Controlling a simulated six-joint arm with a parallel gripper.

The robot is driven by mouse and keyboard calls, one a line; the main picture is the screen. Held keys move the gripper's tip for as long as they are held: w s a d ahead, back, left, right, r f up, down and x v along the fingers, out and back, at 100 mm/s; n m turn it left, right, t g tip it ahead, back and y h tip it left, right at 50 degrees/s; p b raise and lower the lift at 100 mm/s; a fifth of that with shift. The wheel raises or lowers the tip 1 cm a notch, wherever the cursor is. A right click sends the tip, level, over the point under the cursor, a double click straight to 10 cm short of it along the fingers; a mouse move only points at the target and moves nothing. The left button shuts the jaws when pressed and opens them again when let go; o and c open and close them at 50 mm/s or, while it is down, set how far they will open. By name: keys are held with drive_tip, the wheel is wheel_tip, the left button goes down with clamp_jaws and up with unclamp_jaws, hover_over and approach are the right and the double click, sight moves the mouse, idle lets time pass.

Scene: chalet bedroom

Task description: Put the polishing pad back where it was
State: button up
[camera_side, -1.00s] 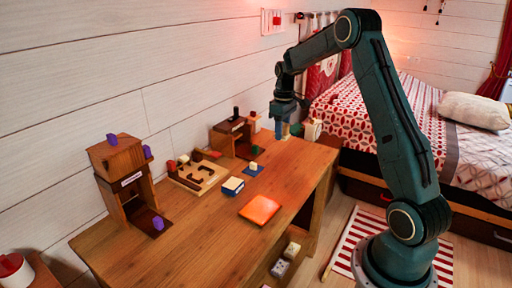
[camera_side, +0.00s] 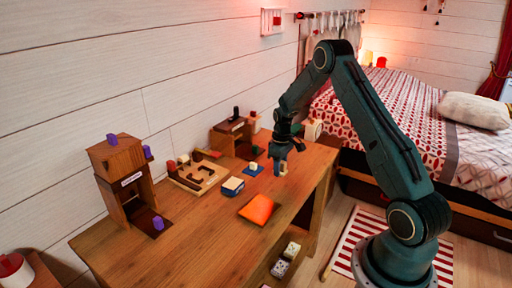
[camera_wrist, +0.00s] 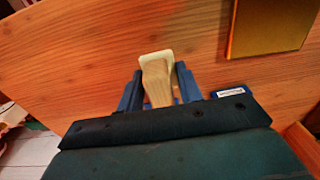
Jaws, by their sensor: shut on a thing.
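My gripper (camera_side: 281,170) is low over the right part of the wooden table in the side view. In the wrist view its blue fingers (camera_wrist: 159,88) are shut on a pale cream block (camera_wrist: 157,66) with a narrower lower part. This may be the polishing pad, but I cannot tell for sure. In the side view the block is small and partly hidden by the fingers, and whether it touches the table is unclear. A small blue mat (camera_side: 246,171) with a cream piece on it lies left of my gripper.
An orange square (camera_side: 258,209) lies at the table's front; it also shows in the wrist view (camera_wrist: 272,25). A blue-and-cream box (camera_side: 233,186), a wooden maze tray (camera_side: 211,181) and wooden stands (camera_side: 125,181) occupy the left and back. The front-left table is clear.

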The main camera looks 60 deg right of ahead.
sight(279, 184)
drive_tip(key=shift+f, duration=0.4)
drive_tip(key=shift+f, duration=2.1)
drive_tip(key=shift+f, duration=0.1)
drive_tip(key=o, duration=1)
wheel_tip(279, 184, up, 12)
drive_tip(key=shift+r, duration=0.1)
